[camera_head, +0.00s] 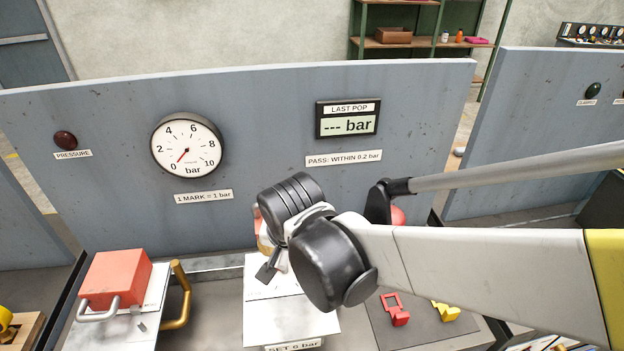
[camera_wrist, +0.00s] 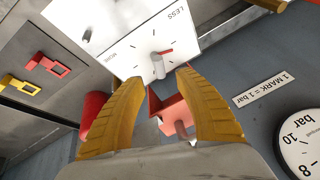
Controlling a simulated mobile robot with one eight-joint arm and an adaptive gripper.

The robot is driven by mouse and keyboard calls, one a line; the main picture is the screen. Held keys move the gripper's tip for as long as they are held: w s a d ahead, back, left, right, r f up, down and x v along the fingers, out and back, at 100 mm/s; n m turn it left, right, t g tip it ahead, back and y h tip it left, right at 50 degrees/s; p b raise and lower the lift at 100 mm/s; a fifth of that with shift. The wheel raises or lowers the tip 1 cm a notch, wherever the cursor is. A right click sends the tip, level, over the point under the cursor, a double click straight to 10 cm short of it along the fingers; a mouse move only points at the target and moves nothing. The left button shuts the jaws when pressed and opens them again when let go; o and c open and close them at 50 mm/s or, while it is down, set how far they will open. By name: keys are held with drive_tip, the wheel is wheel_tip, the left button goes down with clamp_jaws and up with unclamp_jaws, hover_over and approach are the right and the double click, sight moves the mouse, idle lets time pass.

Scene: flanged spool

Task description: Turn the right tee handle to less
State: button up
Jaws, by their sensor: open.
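In the wrist view a white plate (camera_wrist: 105,35) carries a dial with tick marks and the words LESS and MORE. A small grey tee handle (camera_wrist: 158,66) stands out from the dial, with a red pointer mark (camera_wrist: 166,51) beside it. My gripper (camera_wrist: 160,77) is open, its two yellow fingers on either side of the handle and apart from it. The handle lies just beyond the fingertips, roughly midway between them. I cannot tell its exact distance. In the head view my wrist and arm hide the handle and most of the gripper.
A pressure gauge (camera_head: 187,146) and a LAST POP display (camera_head: 347,121) sit on the grey panel (camera_head: 260,100). A red box (camera_head: 115,278) with a handle stands lower left, beside a brass-coloured bent bar (camera_head: 180,295). Red (camera_head: 395,310) and yellow (camera_head: 445,312) tags lie right.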

sight(284, 258)
drive_tip(key=b+x, duration=0.2)
drive_tip(key=x, duration=0.6)
drive_tip(key=shift+r, duration=0.1)
clamp_jaws()
